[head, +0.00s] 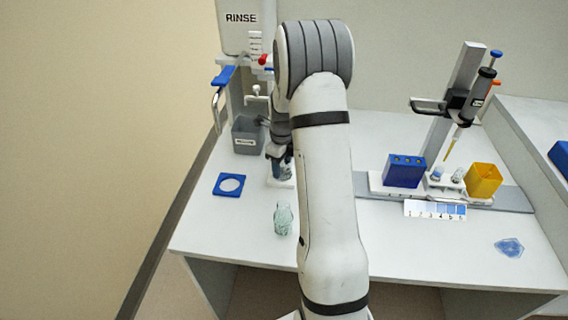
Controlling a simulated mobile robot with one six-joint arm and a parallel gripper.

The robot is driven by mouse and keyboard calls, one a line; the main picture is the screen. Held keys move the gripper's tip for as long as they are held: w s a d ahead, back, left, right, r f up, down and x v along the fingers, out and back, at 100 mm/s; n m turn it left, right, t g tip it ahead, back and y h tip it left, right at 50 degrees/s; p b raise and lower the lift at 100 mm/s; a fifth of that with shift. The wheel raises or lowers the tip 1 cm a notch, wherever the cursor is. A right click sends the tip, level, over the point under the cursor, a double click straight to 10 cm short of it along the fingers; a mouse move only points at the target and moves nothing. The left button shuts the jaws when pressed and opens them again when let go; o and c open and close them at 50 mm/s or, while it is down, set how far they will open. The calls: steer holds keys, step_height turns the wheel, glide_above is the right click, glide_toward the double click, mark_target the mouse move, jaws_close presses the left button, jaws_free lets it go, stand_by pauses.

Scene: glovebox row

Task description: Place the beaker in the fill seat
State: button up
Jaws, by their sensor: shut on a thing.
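My gripper (280,160) is partly hidden behind my arm, low over the back left of the bench, under the rinse unit. It is shut on the beaker (288,171), of which only a small bluish piece shows between the dark fingers. A white base (279,183) shows just below the gripper; it may be the fill seat, but I cannot tell. Whether the beaker touches it is also unclear.
A clear greenish glass vessel (283,219) stands nearer the front. A blue plate with a white round (229,184) and a grey bin (247,136) are at left. A blue block (404,171), yellow box (483,180) and pipette stand (462,88) are at right.

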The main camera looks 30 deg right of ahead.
steer(key=o, duration=0.9)
steer(key=shift+s+f, duration=0.1)
steer(key=shift+o, duration=0.2)
step_height(320, 180, up, 11)
steer(key=s+a+r+n, duration=0.5)
steer(key=n, duration=0.1)
steer(key=s+a+r+n+t, duration=0.1)
steer(key=s+a+n, duration=0.4)
steer(key=s+n, duration=0.5)
steer(key=s+a+r+n+t, duration=0.1)
steer(key=s+a+n, duration=0.4)
steer(key=s+n, duration=0.6)
steer(key=shift+a+r+n, duration=0.35)
steer(key=shift+r+n, duration=0.05)
steer(key=shift+n, duration=0.7)
steer(key=shift+r+p, duration=0.15)
steer(key=shift+p, duration=0.15)
